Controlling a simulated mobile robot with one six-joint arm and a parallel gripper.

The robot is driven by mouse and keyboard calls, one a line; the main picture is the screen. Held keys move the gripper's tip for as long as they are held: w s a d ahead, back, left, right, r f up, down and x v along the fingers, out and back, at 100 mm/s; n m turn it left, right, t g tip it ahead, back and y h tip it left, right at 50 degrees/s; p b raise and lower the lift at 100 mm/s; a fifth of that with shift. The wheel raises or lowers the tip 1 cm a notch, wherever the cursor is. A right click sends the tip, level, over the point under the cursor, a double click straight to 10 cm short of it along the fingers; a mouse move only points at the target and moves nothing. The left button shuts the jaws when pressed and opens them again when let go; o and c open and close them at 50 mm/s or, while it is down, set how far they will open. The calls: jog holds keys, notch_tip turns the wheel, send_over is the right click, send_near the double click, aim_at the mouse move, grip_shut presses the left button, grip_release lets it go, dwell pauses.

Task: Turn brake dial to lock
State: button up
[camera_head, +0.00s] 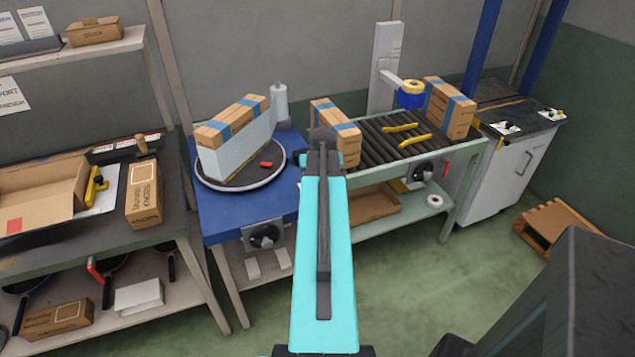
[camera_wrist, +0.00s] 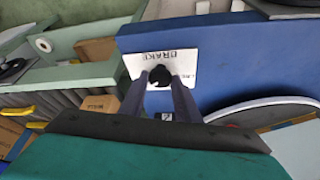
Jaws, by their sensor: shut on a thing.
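The brake dial (camera_wrist: 160,75) is a small black knob on a white plate (camera_wrist: 186,64) marked BRAKE, whose lettering appears upside down in the wrist view. The fingers cover parts of the plate, and I cannot read the dial's setting.
A turntable (camera_head: 279,172) with a wrapped stack of boxes stands on the blue table. A roller conveyor (camera_head: 378,143) with taped boxes is to its right, with another dial (camera_head: 424,172) on its front. A workbench (camera_head: 180,205) with an open carton is at left.

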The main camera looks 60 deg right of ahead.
jog(key=shift+a+f, duration=0.1)
jog(key=shift+a, duration=0.05)
jog(key=o, duration=1)
jog(key=shift+r, duration=0.2)
jog(key=shift+b+v, duration=0.85)
jog(key=shift+v, duration=5.85)
